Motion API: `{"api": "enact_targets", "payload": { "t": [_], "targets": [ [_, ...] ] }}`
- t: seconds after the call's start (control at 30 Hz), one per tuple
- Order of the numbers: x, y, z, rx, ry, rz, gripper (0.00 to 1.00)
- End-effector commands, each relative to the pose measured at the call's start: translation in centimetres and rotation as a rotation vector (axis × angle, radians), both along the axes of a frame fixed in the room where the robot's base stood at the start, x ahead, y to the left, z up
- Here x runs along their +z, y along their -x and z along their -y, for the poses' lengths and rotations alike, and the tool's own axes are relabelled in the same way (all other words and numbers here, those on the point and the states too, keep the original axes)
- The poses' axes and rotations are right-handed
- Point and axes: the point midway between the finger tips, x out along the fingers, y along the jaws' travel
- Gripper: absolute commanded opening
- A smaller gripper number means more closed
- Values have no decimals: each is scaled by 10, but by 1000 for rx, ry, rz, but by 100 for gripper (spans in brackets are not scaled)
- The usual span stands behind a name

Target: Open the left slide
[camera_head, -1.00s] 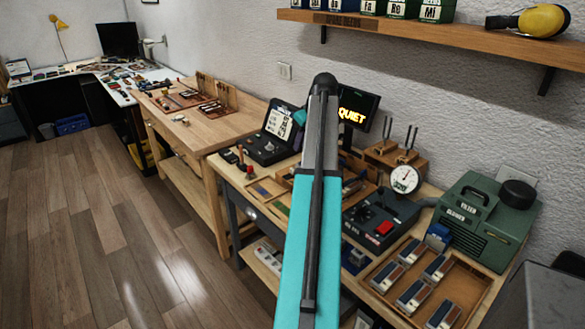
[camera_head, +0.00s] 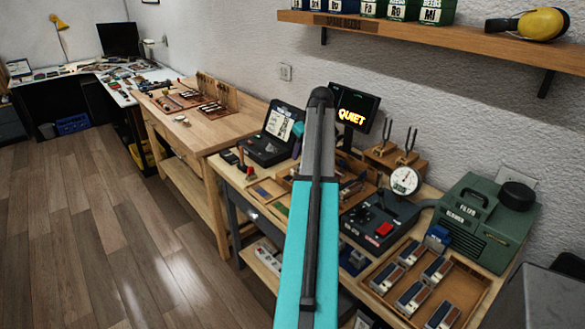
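My arm, teal with a grey and black upper link, rises through the middle of the head view and covers part of the workbench (camera_head: 232,180). My gripper cannot be made out; the arm hides what lies behind it. A small teal piece shows just left of the arm, and I cannot tell whether it is mine. No part is clearly recognisable as the left slide. A grey drawer-like front (camera_head: 250,213) with a pale round spot is under the bench top, left of the arm; whether it is open is unclear.
A black case (camera_head: 268,140), a QUIET display (camera_head: 354,106), a dial gauge (camera_head: 404,181), a black box with a red button (camera_head: 380,222), a green blower (camera_head: 482,222) and a wooden tray (camera_head: 470,285) crowd the bench. A shelf (camera_head: 450,42) hangs above. The floor (camera_head: 110,240) at left is clear.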

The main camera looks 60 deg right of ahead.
Motion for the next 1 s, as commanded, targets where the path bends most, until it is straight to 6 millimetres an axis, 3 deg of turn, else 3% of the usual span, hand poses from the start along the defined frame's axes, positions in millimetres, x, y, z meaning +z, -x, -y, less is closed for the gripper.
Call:
{"api": "enact_targets", "payload": {
  "t": [0.7,1.0],
  "targets": [
    [-76,-30,10,0,-1,-1,19],
    [-87,-34,11,1,0,0,19]
  ]
}}
